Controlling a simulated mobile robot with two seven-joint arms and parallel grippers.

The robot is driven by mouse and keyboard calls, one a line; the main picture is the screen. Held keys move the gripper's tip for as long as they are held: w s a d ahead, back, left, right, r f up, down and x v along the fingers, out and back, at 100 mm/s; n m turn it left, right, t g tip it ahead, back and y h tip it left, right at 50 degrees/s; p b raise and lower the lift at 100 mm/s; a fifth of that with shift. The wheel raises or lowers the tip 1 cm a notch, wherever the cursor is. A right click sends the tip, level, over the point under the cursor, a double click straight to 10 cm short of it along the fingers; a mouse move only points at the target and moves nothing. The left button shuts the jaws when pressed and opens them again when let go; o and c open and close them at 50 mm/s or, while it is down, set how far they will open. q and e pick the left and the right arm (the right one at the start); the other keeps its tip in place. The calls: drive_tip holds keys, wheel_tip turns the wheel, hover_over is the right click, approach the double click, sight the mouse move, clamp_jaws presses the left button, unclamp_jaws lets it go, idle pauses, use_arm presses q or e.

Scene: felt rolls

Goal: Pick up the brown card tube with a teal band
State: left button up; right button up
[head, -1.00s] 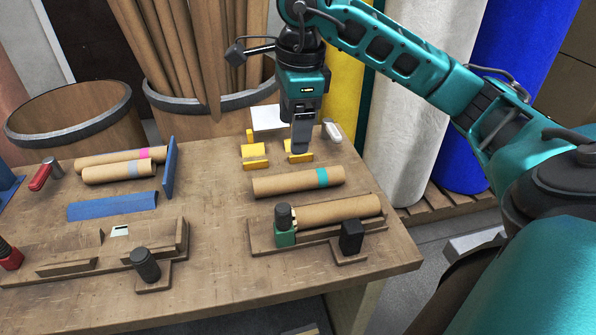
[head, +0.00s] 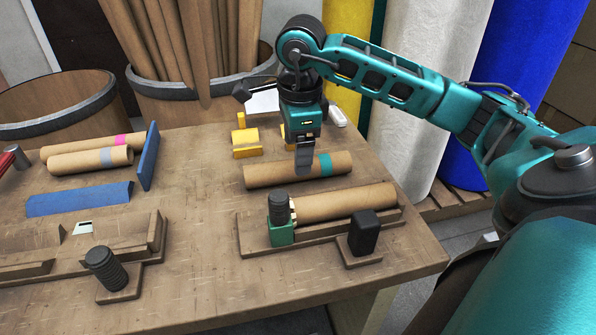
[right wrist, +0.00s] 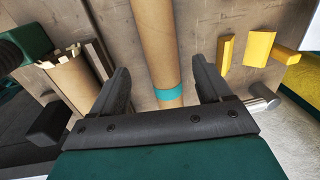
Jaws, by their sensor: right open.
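The brown card tube with a teal band (head: 275,176) lies on the workbench, behind the wooden cradle. Its teal band (head: 325,165) is near its right end. My right gripper (head: 304,168) is above the tube, close to the band, and hides a part of it. In the right wrist view the tube (right wrist: 154,45) runs between the two open fingers (right wrist: 168,82), with the teal band just in front of the palm. The fingers hold nothing. I cannot tell how far the fingertips are above the bench. My left gripper is not in view.
A plain tube (head: 345,203) rests in a wooden cradle (head: 320,238) with a green block (head: 281,235) and a black block (head: 364,232). Yellow blocks (head: 246,142) stand behind.

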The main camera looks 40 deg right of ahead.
drive_tip(key=f, duration=0.3)
drive_tip(key=f+b, duration=0.1)
drive_tip(key=f, duration=0.1)
drive_tip(key=shift+w+d+f, duration=0.1)
drive_tip(key=shift+w+d, duration=0.1)
drive_tip(key=shift+w, duration=0.2)
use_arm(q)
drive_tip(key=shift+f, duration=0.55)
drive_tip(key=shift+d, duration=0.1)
use_arm(e)
drive_tip(key=shift+c, duration=0.2)
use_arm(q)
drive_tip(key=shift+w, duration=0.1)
use_arm(e)
clamp_jaws()
use_arm(q)
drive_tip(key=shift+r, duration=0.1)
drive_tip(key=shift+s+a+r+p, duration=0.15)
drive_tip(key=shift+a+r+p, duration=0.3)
drive_tip(key=shift+p, duration=0.6)
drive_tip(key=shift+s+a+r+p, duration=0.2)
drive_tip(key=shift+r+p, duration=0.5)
drive_tip(key=shift+p, duration=0.3)
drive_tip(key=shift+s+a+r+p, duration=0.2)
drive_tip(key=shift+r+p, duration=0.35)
drive_tip(key=shift+p, duration=0.5)
use_arm(e)
wheel_tip(320, 180, up, 20)
